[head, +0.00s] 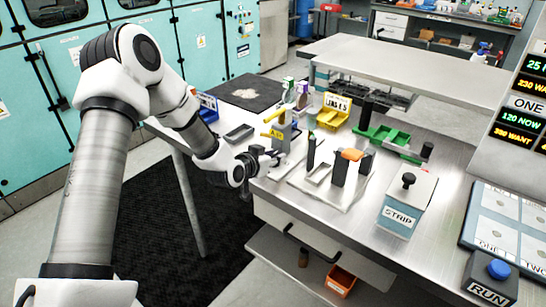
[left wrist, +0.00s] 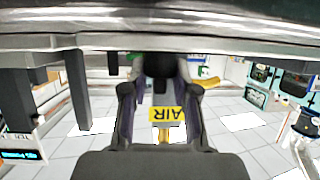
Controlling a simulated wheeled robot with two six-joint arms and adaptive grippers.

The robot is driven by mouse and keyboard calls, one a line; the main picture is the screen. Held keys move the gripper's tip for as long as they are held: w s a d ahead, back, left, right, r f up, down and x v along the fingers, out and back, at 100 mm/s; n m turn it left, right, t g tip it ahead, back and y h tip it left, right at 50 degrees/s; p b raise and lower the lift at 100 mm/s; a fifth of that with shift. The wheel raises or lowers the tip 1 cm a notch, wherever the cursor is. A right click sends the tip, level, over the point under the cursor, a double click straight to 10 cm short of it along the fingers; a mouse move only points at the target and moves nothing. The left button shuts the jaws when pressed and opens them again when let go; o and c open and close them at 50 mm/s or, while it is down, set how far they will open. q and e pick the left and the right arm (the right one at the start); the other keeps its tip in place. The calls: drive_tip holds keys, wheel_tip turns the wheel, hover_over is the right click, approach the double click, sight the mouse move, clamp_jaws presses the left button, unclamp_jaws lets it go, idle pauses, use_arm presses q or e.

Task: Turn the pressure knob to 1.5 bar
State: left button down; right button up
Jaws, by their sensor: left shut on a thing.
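The air unit (head: 282,130) is a grey post with a yellow AIR label and a yellow lever on top, standing near the left edge of the steel bench. My left gripper (head: 272,156) is level with its lower part, at the bench's front left. In the left wrist view, my left gripper (left wrist: 160,88) has its two fingers on either side of a dark round knob (left wrist: 160,66), shut on it. The yellow AIR label (left wrist: 167,114) shows upside down between the fingers. No pressure scale or reading can be made out. My right gripper is not in view.
A white tray with dark upright modules (head: 340,170) stands just right of my left gripper. Farther right are the STRIP box (head: 408,202) and the blue RUN button (head: 499,269). A green tray (head: 390,140) and a yellow LENS bin (head: 336,111) stand behind.

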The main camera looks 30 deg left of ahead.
use_arm(q)
drive_tip(key=c, duration=1)
unclamp_jaws()
drive_tip(key=shift+c, duration=0.2)
drive_tip(key=shift+o, duration=0.9)
drive_tip(key=shift+w+f, duration=0.1)
drive_tip(key=shift+w, duration=0.05)
drive_tip(key=v, duration=1.2)
